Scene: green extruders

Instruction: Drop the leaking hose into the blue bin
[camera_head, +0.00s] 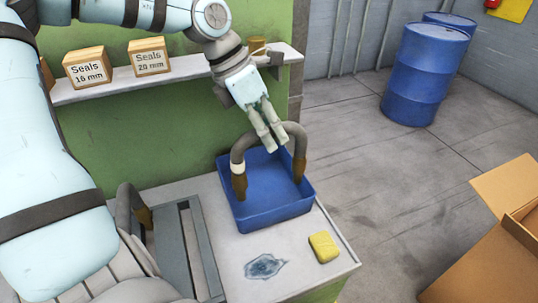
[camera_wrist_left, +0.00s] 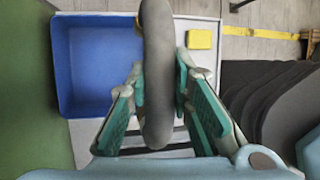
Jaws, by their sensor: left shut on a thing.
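A grey, arched hose (camera_head: 240,151) with brown ends hangs from my left gripper (camera_head: 273,138), with a pale band near one end. My left gripper points down and is shut on the top of its arch. In the left wrist view the hose (camera_wrist_left: 157,75) runs between the two green-padded fingers (camera_wrist_left: 157,105). The blue bin (camera_head: 268,222) stands on the light worktop. In the head view the hose ends overlap the bin's inside; their height above its floor is unclear. In the left wrist view the bin (camera_wrist_left: 88,108) lies left of the hose. My right gripper is not in view.
A yellow sponge (camera_head: 323,247) and a dark wet patch (camera_head: 265,266) are on the worktop before the bin. Another dark hose (camera_head: 127,205) is at the left. A shelf (camera_head: 185,78) holds two Seals boxes. Blue drums (camera_head: 425,75) and a carton (camera_head: 490,265) stand right.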

